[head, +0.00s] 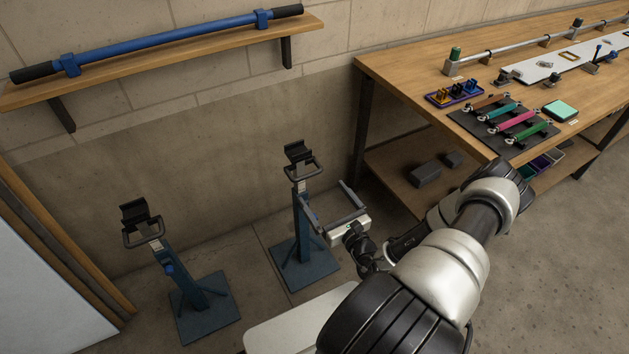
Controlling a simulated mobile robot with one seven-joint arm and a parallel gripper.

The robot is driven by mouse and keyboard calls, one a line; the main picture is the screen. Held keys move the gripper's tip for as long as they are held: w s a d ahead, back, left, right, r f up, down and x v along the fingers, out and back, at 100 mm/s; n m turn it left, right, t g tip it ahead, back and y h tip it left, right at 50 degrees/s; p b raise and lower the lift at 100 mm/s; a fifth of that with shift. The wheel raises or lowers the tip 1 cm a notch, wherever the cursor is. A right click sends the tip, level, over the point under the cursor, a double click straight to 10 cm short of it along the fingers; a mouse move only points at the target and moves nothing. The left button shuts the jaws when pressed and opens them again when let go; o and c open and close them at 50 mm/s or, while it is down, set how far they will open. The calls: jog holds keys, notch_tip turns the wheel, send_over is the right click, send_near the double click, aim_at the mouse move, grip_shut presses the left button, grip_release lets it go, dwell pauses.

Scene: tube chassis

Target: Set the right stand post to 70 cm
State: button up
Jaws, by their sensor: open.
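The right stand is a blue post (302,232) on a flat square base (291,272), with a black cradle (298,152) on top and a grey loop handle (315,176) just below it. A light scale label shows on the post's upper part, too small to read.
A wall shelf (190,54) holds a long blue bar (165,40) with black ends. A wooden workbench (400,75) stands at right, with coloured tools on a dark mat (505,130). A white panel (45,285) leans at far left. Bare floor lies between the stands.

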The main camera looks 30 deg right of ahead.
jog(key=s, duration=0.3)
jog(key=shift+s, duration=0.25)
